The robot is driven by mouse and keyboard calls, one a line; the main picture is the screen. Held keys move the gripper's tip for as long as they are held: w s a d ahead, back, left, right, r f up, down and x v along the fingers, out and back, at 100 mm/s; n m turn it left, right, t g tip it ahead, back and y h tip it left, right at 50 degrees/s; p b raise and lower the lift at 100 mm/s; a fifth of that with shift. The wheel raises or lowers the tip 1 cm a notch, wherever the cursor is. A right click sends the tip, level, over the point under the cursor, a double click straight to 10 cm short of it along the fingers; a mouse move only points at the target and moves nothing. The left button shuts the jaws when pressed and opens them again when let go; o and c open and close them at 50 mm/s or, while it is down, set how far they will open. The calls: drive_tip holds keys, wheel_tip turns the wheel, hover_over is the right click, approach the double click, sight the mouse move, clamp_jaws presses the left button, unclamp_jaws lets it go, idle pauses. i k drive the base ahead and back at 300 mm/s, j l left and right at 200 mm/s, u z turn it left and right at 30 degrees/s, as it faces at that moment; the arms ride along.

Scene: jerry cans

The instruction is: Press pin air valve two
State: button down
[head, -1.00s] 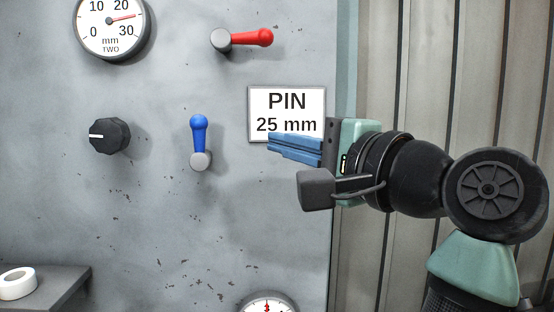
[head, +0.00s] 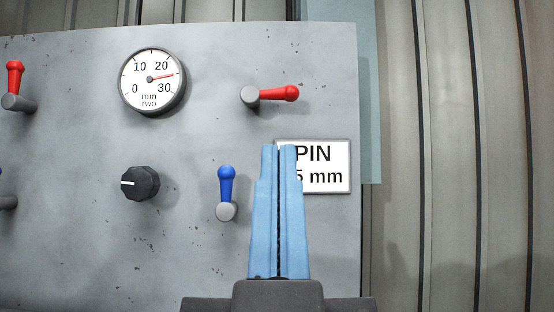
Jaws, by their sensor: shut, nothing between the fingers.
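A round gauge (head: 152,81) marked TWO in mm has its red needle between 20 and 30. Right of it a red lever (head: 277,94) points right from its grey hub. Below, a blue lever (head: 226,188) points straight up from its grey hub. A black knob (head: 140,184) has its white mark to the left. A white sign (head: 330,168) reads PIN, with its second line partly hidden by my fingers. My gripper (head: 279,148) is shut and empty, its blue fingers pointing up in the picture, right of the blue lever. I cannot tell whether it touches the panel.
Another red lever (head: 14,85) points up at the panel's left. A second blue handle below it is cut off by the picture edge. The grey panel (head: 80,250) has bare room at the lower left. Ribbed wall (head: 440,150) lies right of it.

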sight(250, 95)
drive_tip(key=i+j+z, duration=0.6)
drive_tip(key=i+j, duration=0.15)
drive_tip(key=j, duration=0.15)
